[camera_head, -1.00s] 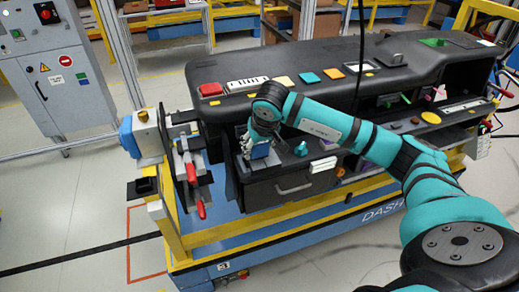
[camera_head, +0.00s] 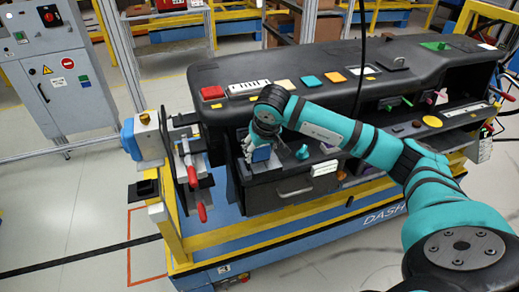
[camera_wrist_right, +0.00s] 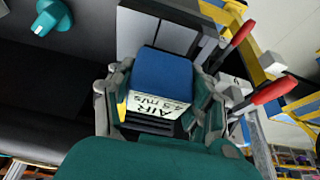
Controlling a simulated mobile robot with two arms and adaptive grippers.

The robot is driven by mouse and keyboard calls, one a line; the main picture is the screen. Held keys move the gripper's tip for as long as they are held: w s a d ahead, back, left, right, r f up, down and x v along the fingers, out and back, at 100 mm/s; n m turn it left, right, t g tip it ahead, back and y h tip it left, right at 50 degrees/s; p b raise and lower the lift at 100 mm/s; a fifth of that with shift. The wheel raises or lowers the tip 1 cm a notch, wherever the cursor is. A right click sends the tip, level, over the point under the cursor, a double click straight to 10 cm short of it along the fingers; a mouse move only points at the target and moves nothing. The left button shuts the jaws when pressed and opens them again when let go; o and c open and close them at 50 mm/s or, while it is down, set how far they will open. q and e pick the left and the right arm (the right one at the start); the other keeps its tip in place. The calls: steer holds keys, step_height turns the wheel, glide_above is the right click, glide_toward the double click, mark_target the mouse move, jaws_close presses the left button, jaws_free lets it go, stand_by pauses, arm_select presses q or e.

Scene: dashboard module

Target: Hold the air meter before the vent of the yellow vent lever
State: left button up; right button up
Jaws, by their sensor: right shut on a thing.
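My right gripper (camera_head: 258,152) is at the left end of the black dashboard, shut on the blue air meter (camera_head: 261,153). In the right wrist view, the air meter (camera_wrist_right: 162,75) sits between the two fingers of the gripper (camera_wrist_right: 160,110). Its white label reads AIR and what looks like 4.3 m/s. A dark slatted part (camera_wrist_right: 150,128) shows close by the label; I cannot tell whether it is a vent. My left gripper is not in view.
A teal knob (camera_head: 302,152) stands just right of the gripper, above a drawer handle (camera_head: 294,190). Red-handled clamps (camera_head: 202,212) stand at the left end. Green (camera_head: 405,100) and pink (camera_head: 441,93) levers and a yellow disc (camera_head: 432,121) are further right.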

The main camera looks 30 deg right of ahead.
steer(key=shift+s+r, duration=0.1)
stand_by(0.4)
steer(key=s+a+r, duration=0.2)
steer(key=s+r, duration=0.1)
steer(key=s, duration=0.4)
steer(key=shift+s+p, duration=0.3)
steer(key=shift+p, duration=0.15)
